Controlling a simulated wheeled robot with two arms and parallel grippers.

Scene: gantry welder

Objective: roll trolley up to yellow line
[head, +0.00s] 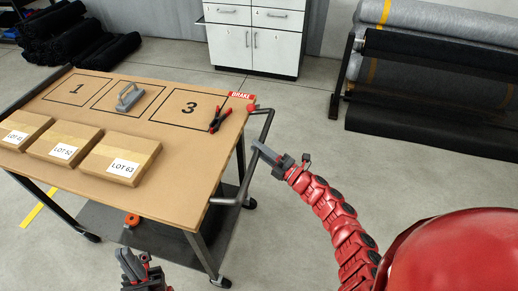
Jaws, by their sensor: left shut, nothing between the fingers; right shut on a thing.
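The trolley (190,185) has a tan top and a dark lower shelf, with a dark push handle (263,130) on its right end. My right gripper (259,146) is shut on the handle bar; the exact grip is small in view. My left gripper (126,256) is shut and empty at the bottom, in front of the trolley's near side. The yellow line (40,207) shows on the floor to the left, beside the trolley's near left leg. The trolley hides part of the floor there. A red BRAKE label (241,95) sits by the handle's far end.
On the trolley lie several boxes, including LOT 63 (120,157), a grey handled tool (130,97) and a red-black clamp (219,119). A white cabinet (250,45) stands behind. A roll rack (430,80) stands at right. Floor between trolley and rack is clear.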

